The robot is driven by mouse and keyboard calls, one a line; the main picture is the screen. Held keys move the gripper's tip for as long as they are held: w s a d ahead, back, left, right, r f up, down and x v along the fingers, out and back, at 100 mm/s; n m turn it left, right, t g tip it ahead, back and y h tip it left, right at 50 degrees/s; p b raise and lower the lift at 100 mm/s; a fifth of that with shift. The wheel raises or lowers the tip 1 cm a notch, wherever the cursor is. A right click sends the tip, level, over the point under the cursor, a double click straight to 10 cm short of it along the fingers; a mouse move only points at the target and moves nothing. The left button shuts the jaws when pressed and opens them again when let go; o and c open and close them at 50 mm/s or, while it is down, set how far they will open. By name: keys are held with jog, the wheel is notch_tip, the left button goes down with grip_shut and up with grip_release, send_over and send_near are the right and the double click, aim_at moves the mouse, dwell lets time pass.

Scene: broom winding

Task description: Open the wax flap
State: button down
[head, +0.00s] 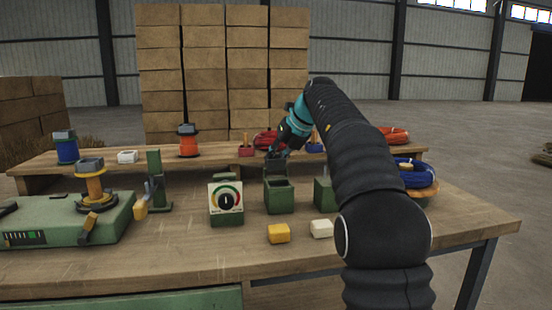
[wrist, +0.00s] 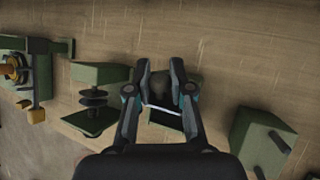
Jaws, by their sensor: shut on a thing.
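The green wax box (head: 279,200) stands on the bench in the middle of the head view. Its dark flap (head: 276,171) appears raised at the back of the box, showing the box's top opening. My gripper (head: 278,153) is directly above the box at the flap's upper edge. In the wrist view my gripper (wrist: 161,72) has its two fingers on either side of a dark piece, which appears to be the flap. The fingers hide most of the flap, and its exact angle is hard to tell.
A dial gauge (head: 226,201) stands left of the box. A yellow block (head: 278,234) and a white block (head: 321,228) lie in front. Another green box (head: 324,194) is to the right, partly behind my arm. A green machine (head: 60,222) fills the left.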

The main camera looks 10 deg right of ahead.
jog(key=shift+w+g, duration=0.15)
jog(key=shift+g, duration=0.35)
dwell(0.3)
jog(key=c, duration=1)
grip_release()
jog(key=shift+f, duration=0.1)
jog(key=shift+c, duration=0.2)
jog(key=shift+d, duration=0.1)
jog(key=v, duration=0.7)
jog(key=shift+r, duration=0.25)
